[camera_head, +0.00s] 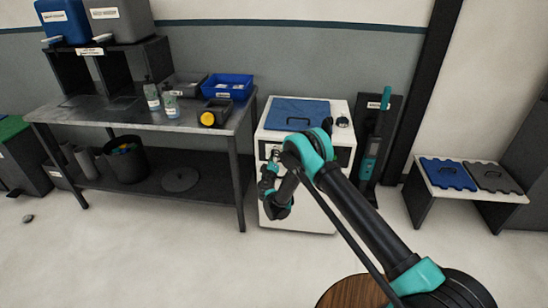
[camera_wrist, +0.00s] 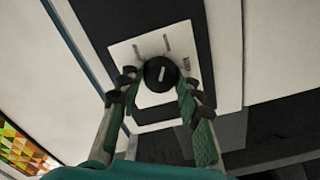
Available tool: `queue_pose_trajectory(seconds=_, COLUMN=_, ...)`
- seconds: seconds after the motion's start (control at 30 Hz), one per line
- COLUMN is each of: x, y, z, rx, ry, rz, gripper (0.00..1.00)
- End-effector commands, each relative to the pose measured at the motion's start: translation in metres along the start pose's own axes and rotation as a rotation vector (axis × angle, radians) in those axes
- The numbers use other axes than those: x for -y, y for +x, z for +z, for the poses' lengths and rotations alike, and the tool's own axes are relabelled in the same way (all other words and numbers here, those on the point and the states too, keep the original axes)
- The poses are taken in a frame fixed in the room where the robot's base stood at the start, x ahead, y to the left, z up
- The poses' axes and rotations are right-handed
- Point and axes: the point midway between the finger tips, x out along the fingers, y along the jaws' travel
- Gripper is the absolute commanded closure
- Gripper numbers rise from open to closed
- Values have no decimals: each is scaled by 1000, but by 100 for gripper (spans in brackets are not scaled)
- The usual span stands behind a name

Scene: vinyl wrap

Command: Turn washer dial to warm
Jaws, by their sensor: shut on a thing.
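The washer (camera_head: 330,190) is a white box with a blue lid, standing at the centre in the head view. Its dial (camera_wrist: 161,71) is a round black knob with a short white mark, on a white plate (camera_wrist: 122,56) in the wrist view. Small marks stand around the knob; I cannot read them. The white mark is near upright in the picture, leaning slightly right. My gripper (camera_wrist: 160,82) has a green-padded finger on each side of the knob and is shut on it. In the head view my gripper (camera_head: 269,172) is at the washer's front; the dial is not clear there.
A grey workbench (camera_head: 110,117) with bottles and a blue bin (camera_head: 227,86) stands left of the washer. A dark panel with a teal-handled tool (camera_head: 370,155) is on its right. A low bench (camera_head: 427,208) is further right.

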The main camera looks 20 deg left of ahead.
Motion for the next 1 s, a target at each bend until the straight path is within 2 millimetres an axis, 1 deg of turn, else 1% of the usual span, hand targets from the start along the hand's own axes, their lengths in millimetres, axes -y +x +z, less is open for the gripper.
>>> queue_pose_trajectory(seconds=0.23, x=0, y=0, z=1, rx=2, ry=1, rz=0, gripper=94)
queue_pose_trajectory(seconds=0.27, x=0, y=0, z=1, rx=2, ry=1, rz=0, gripper=62)
queue_pose_trajectory(seconds=0.4, x=0, y=0, z=1, rx=1, ry=0, rz=0, gripper=44)
queue_pose_trajectory(seconds=0.67, x=0, y=0, z=0, rx=1, ry=-1, rz=0, gripper=44)
queue_pose_trajectory(seconds=0.77, x=0, y=-4, z=0, rx=0, ry=-1, rz=0, gripper=44)
queue_pose_trajectory(seconds=0.87, x=1, y=-15, z=-1, rx=-1, ry=-1, rz=-1, gripper=44)
queue_pose_trajectory(seconds=1.0, x=0, y=-38, z=0, rx=-1, ry=-1, rz=-1, gripper=44)
